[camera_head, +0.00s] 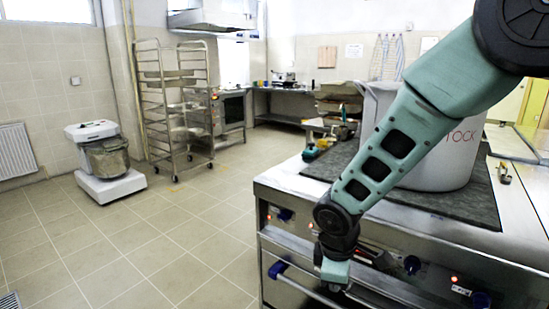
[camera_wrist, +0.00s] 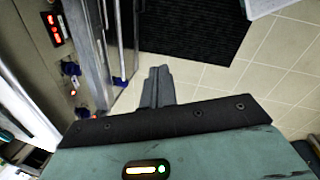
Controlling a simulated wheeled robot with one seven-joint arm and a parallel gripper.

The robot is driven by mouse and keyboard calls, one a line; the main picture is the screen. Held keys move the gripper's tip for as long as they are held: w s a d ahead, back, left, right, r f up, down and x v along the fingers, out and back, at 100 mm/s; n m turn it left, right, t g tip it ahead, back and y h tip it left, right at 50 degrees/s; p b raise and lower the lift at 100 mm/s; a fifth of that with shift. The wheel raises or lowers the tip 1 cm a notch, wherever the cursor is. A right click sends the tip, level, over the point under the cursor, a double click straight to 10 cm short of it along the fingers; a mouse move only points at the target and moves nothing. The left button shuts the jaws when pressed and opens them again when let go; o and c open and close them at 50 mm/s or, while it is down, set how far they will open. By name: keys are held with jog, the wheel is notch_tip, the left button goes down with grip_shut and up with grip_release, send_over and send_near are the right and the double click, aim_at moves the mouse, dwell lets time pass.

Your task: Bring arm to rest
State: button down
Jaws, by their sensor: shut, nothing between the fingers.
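My gripper (camera_wrist: 159,70) is shut and empty in the wrist view, its two dark fingers together, with tiled floor and a black floor mat beyond them. In the head view my arm reaches down from the upper right across the picture. Its wrist end hangs low at the front of the stove (camera_head: 285,185), near the knobs and the front rail. I cannot tell whether it touches the stove, and the fingertips cannot be made out there.
A large grey stockpot (camera_head: 455,155) stands on the dark stove top (camera_head: 478,208), partly behind my arm. The stove's front panel with knobs shows on the left in the wrist view (camera_wrist: 45,75). A rack (camera_head: 175,105) and mixer (camera_head: 103,160) stand farther left. The floor between is clear.

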jog(key=s+r+m+g+p, duration=0.1)
jog(key=s+r+m+p, duration=0.1)
jog(key=s+r, duration=0.5)
jog(key=s+d+r+m+g+y+p, duration=0.1)
jog(key=s+r+m, duration=0.4)
jog(key=s, duration=1.2)
notch_tip(320, 180, up, 4)
jog(key=shift+d+f+y+p, duration=0.2)
jog(key=shift+f+y+p, duration=0.1)
jog(key=shift+p, duration=0.25)
